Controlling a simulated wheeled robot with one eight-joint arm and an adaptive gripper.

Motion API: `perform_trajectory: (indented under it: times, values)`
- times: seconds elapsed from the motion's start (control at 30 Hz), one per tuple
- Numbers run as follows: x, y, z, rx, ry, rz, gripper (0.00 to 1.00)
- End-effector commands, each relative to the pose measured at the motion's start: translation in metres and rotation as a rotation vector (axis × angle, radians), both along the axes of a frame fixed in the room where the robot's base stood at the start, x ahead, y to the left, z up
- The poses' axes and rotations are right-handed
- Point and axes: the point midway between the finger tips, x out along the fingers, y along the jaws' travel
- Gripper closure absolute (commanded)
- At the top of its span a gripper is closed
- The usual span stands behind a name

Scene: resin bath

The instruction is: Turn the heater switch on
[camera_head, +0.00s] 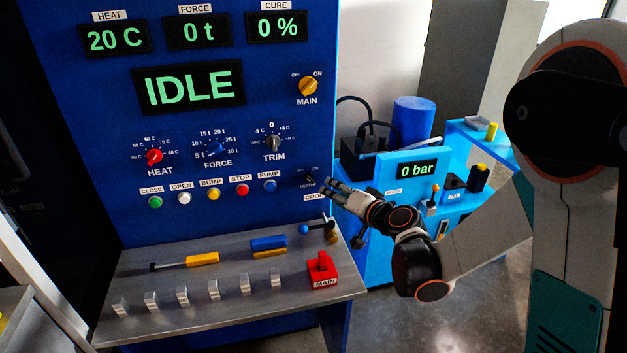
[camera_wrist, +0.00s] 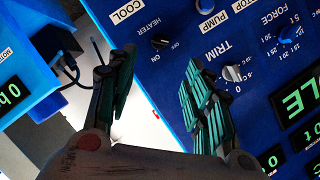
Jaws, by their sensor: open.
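The heater switch (camera_head: 309,179) is a small black knob at the lower right of the blue control panel, marked OFF and ON. It also shows in the wrist view (camera_wrist: 160,43), ahead of the gap between my fingers, under the word HEATER. I cannot tell clearly which mark it points to. My gripper (camera_head: 334,188) is just right of the switch in the head view, close to the panel edge. In the wrist view my gripper (camera_wrist: 155,78) is open and empty, one finger on each side, and it looks apart from the knob.
The yellow MAIN knob (camera_head: 308,86) and the TRIM knob (camera_head: 274,143) sit above on the panel. The blue PUMP button (camera_head: 270,185) is to the left. A metal shelf (camera_head: 215,318) with levers juts out below. A blue unit (camera_head: 405,167) reading 0 bar stands behind my gripper.

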Motion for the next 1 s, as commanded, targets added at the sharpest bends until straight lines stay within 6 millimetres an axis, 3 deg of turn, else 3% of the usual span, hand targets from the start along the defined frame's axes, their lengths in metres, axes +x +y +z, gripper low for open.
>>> perform_trajectory:
  times: [0.6,0.8,1.0]
  values:
    - [0.087,0.055,-0.031,0.0,0.001,0.002,0.53]
    - [0.104,0.066,-0.036,-0.001,0.0,0.001,0.53]
    - [0.109,0.069,-0.036,0.0,0.0,0.0,0.53]
